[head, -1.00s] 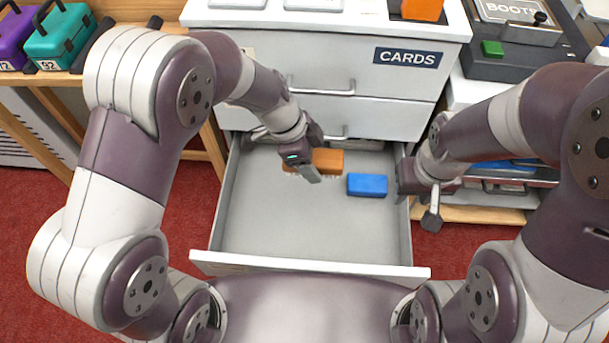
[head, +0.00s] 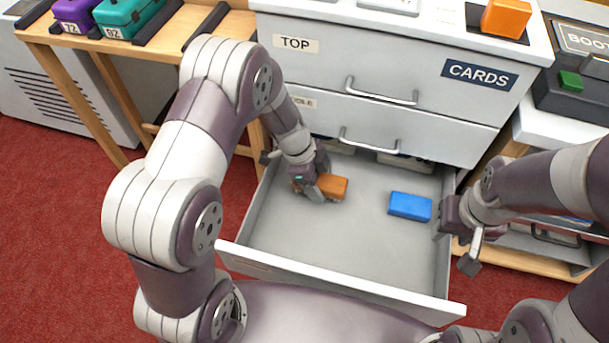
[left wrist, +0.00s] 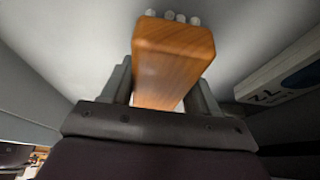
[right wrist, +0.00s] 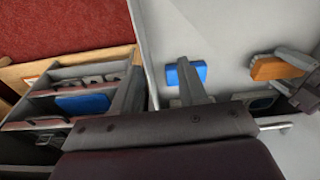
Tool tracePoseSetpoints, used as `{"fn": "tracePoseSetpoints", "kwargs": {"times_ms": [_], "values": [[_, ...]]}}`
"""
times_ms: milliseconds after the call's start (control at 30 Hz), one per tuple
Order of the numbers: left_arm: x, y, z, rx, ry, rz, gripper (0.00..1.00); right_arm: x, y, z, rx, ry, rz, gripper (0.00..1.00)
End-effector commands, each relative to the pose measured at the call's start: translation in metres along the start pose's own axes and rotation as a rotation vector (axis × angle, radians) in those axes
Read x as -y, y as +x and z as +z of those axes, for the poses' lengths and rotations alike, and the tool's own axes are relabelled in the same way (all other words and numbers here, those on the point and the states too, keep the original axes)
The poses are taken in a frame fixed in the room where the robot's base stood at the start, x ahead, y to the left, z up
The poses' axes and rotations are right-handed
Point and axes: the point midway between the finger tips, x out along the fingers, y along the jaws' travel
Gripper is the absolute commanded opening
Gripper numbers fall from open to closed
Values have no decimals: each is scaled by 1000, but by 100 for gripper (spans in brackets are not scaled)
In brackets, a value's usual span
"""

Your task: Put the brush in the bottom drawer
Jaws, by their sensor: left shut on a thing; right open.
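The brush is an orange-brown wooden block (head: 333,186) with pale bristle tufts, inside the open bottom drawer (head: 290,232), toward its back left. My left gripper (head: 316,188) reaches down into the drawer and is shut on the brush. In the left wrist view the brush (left wrist: 172,60) sits between the two fingers, its tufts at the far end. The right wrist view also shows the brush (right wrist: 275,68). I cannot tell whether it touches the drawer floor. My right gripper (head: 456,250) is open and empty at the drawer's right wall.
A blue block (head: 410,206) lies in the drawer, right of the brush. The closed drawers above carry TOP (head: 296,43) and CARDS (head: 479,74) labels. An orange block (head: 505,17) stands on the cabinet top. The drawer's front half is clear.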

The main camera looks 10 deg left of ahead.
Motion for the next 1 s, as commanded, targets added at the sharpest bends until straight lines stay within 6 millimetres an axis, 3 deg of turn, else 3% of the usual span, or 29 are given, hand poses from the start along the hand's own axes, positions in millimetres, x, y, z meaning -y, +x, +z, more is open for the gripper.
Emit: {"fn": "tracePoseSetpoints", "kwargs": {"times_ms": [300, 1000], "values": [[15, -10, 42, 0, -1, 1, 26, 0, 8, 1, 0, 0, 0, 43], [13, 8, 47, 1, 0, 3, 26, 0, 23, 3, 0, 0, 0, 43]]}}
